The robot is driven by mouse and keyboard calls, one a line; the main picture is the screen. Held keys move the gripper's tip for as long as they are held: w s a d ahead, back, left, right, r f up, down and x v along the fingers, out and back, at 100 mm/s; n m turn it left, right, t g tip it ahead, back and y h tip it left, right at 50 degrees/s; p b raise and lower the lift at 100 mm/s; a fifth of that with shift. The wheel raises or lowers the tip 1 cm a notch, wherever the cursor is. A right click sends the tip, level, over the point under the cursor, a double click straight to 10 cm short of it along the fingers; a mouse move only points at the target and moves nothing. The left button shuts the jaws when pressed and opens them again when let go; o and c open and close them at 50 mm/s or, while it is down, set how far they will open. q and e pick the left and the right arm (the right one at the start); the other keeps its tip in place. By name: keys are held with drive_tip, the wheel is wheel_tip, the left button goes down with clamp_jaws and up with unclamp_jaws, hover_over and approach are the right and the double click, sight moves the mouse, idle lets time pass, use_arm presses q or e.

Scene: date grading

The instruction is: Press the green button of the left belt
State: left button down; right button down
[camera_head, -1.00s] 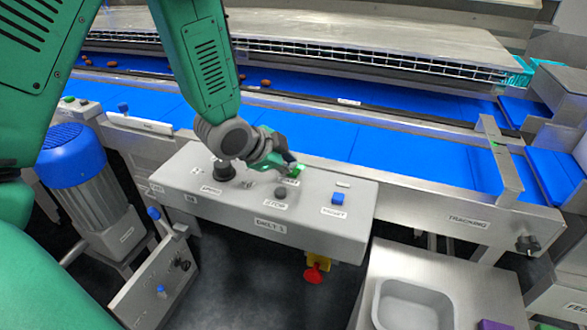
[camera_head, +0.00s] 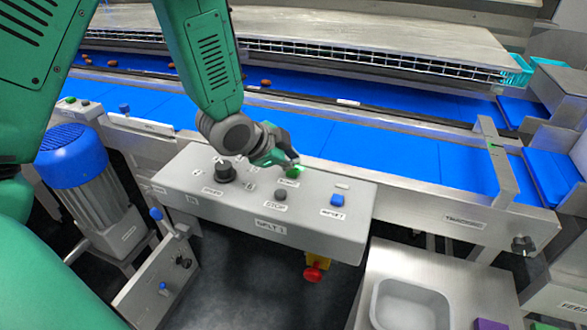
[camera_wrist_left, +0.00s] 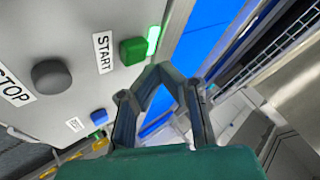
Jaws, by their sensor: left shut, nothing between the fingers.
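The green START button (camera_head: 292,173) is on the sloped grey control box marked BELT 1 (camera_head: 330,235). In the left wrist view the green button (camera_wrist_left: 132,51) stands out from the panel beside its START label, with a lit green strip next to it. My left gripper (camera_head: 294,158) is shut and empty, its fingertips right at the button in the head view. In the left wrist view the joined fingertips (camera_wrist_left: 160,72) are just right of the button; I cannot tell whether they touch it. My right gripper is not in view.
A dark STOP button (camera_head: 280,195), a blue button (camera_head: 337,200) and a black knob (camera_head: 224,172) share the box. A red knob (camera_head: 313,273) hangs below. The blue belt (camera_head: 400,155) runs behind. A grey tray (camera_head: 410,305) stands at lower right.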

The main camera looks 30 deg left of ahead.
sight(292, 171)
use_arm(q)
wheel_tip(292, 171, up, 5)
drive_tip(key=p, duration=0.4)
drive_tip(key=shift+f, duration=0.1)
idle(0.7)
